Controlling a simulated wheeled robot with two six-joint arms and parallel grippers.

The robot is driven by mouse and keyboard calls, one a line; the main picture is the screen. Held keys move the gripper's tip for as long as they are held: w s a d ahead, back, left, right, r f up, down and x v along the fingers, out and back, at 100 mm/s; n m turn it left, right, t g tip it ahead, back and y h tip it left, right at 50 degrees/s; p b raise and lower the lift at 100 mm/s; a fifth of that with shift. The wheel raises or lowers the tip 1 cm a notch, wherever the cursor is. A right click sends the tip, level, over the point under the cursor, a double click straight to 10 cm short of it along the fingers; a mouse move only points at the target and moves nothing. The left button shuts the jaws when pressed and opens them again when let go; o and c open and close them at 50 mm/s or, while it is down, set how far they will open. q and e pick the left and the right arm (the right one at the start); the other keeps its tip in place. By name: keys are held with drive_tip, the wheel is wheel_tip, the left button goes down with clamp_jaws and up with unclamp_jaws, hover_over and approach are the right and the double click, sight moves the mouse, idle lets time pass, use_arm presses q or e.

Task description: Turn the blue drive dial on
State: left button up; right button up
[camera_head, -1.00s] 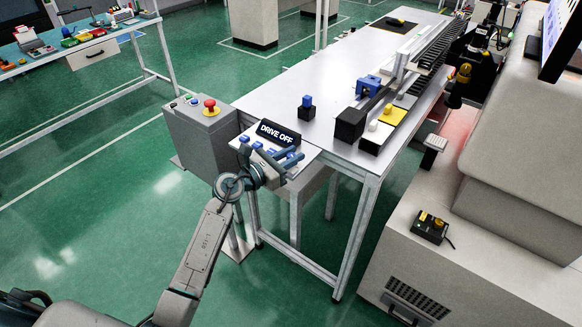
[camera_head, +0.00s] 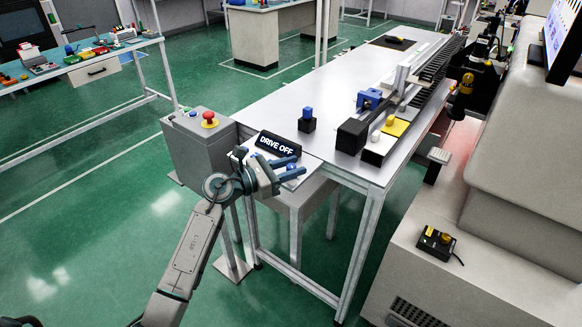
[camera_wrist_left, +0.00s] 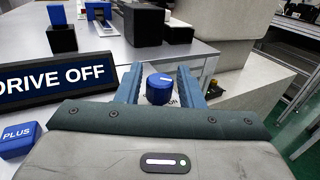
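The blue drive dial (camera_wrist_left: 159,88) is a round knob with a light mark on its top. In the left wrist view it stands between the two blue fingers of my open left gripper (camera_wrist_left: 159,76), with a narrow gap on each side. In the head view my left gripper (camera_head: 297,167) is over the panel at the table's near end, and the dial is hard to make out there. A black sign (camera_head: 278,145) reading DRIVE OFF stands behind the panel; it also shows in the left wrist view (camera_wrist_left: 55,80). My right gripper is not in view.
A blue PLUS button (camera_wrist_left: 15,138) sits left of the gripper. A grey box with a red emergency button (camera_head: 209,119) stands left of the panel. A blue-topped black block (camera_head: 307,120) and a rail assembly (camera_head: 352,135) are on the table (camera_head: 335,85) behind.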

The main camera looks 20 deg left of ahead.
use_arm(q)
drive_tip(key=shift+o, duration=0.4)
drive_tip(key=shift+s+a, duration=0.15)
drive_tip(key=shift+a, duration=0.05)
drive_tip(key=b+v, duration=0.4)
drive_tip(key=v, duration=0.6)
drive_tip(key=shift+s, duration=0.15)
